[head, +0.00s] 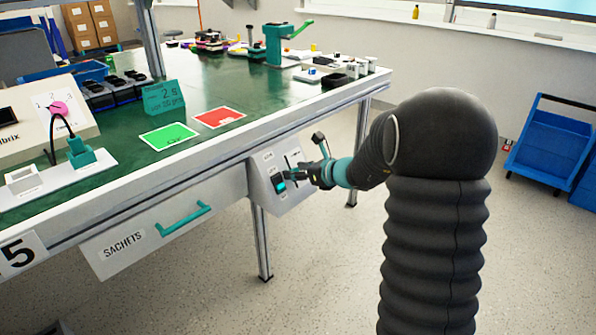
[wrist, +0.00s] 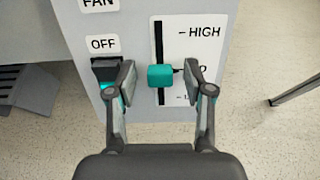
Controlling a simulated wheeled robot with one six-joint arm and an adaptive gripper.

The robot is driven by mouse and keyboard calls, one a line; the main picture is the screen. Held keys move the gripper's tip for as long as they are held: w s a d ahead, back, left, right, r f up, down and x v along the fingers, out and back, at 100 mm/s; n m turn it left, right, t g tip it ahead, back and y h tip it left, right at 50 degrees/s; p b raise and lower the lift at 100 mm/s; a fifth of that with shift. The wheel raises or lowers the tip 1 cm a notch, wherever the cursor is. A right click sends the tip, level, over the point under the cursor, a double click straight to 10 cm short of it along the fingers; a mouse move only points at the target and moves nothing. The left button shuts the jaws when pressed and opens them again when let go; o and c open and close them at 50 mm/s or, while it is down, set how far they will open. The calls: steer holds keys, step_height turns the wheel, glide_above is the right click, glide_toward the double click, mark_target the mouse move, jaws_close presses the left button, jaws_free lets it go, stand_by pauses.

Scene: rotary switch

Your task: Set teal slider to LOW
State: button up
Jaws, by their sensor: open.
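The teal slider (wrist: 160,76) sits on a black vertical track in a white scale plate (wrist: 213,50). It stands a little below the level of the middle mark, whose label is partly hidden by my right finger. HIGH is printed at the top; the lowest label is mostly hidden behind the same finger. My gripper (wrist: 160,66) is open, with one finger on each side of the slider and visible gaps between. In the head view my gripper (head: 316,174) is at the control panel (head: 280,198) under the bench edge and hides the slider.
A dark FAN rocker switch (wrist: 104,72) with an OFF label is left of the slider, partly covered by my left finger. A SACHETS drawer (head: 150,235) with a teal handle is left of the panel. A bench leg (head: 262,243) stands below.

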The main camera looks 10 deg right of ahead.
mark_target(296, 184)
steer(key=shift+c, duration=0.2)
jaws_close()
steer(key=shift+s+d+f+b, duration=0.2)
steer(key=shift+s+f+b, duration=0.1)
steer(key=shift+f+b, duration=0.35)
steer(key=shift+s+d+f+b, duration=0.2)
steer(key=shift+s+f+b, duration=0.15)
steer(key=shift+f+b, duration=0.3)
steer(key=shift+s+d+f+b, duration=0.2)
steer(key=shift+s+f+b, duration=0.1)
steer(key=shift+f+b, duration=0.35)
steer(key=shift+c, duration=0.2)
jaws_free()
steer(key=shift+f, duration=0.1)
steer(key=shift+o, duration=0.4)
